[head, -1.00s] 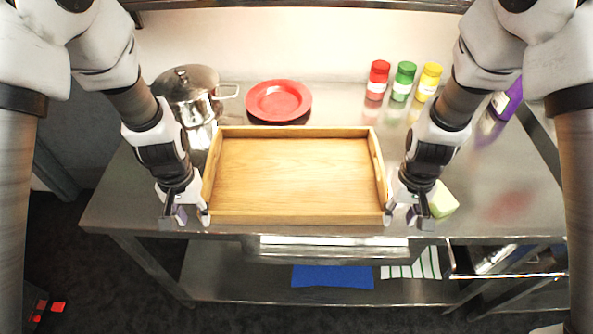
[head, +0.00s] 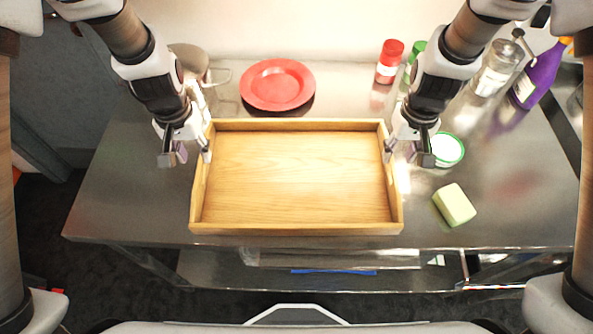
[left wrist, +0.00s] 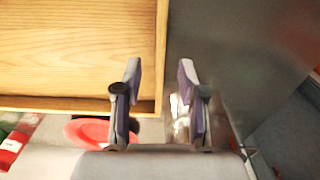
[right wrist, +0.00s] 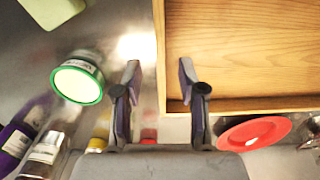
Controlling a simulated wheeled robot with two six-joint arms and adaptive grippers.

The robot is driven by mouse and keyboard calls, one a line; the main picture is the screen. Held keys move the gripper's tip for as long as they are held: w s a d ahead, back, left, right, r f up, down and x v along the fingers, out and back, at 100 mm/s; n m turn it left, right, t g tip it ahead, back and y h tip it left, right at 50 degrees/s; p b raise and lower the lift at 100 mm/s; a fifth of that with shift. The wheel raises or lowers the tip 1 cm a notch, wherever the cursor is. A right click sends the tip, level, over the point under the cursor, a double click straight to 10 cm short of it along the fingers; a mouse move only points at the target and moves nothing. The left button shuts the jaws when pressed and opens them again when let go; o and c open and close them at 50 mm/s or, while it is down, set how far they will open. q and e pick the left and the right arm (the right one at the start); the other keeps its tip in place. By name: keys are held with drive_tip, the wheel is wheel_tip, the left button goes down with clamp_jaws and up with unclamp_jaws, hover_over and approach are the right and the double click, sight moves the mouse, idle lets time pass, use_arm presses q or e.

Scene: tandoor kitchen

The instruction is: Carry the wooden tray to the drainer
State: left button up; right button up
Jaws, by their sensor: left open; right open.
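The wooden tray (head: 297,227) lies flat on the steel counter, with a cut-out handle in each short side wall. My left gripper (head: 187,158) is open at its left wall; in the left wrist view, the open fingers (left wrist: 160,75) stand one to each side of the wall's line. My right gripper (head: 407,156) is open at the right wall; in the right wrist view, its fingers (right wrist: 160,75) likewise stand to either side of the wall's line. Whether the fingers touch the tray or reach down past its rim, I cannot tell. I make out no drainer.
A red plate (head: 278,84) sits just behind the tray. A red-capped jar (head: 390,61) and a purple bottle (head: 536,80) stand behind. A pot (head: 190,62) is partly hidden by my left arm.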

sight(200, 163)
use_arm(q)
drive_tip(key=f, duration=0.6)
drive_tip(key=shift+w+f, duration=0.4)
use_arm(e)
drive_tip(key=f, duration=0.6)
drive_tip(key=shift+w+f, duration=0.4)
use_arm(q)
drive_tip(key=shift+f, duration=0.5)
use_arm(e)
drive_tip(key=shift+f, duration=0.5)
use_arm(q)
drive_tip(key=shift+s, duration=0.1)
clamp_jaws()
use_arm(e)
drive_tip(key=shift+s, duration=0.1)
clamp_jaws()
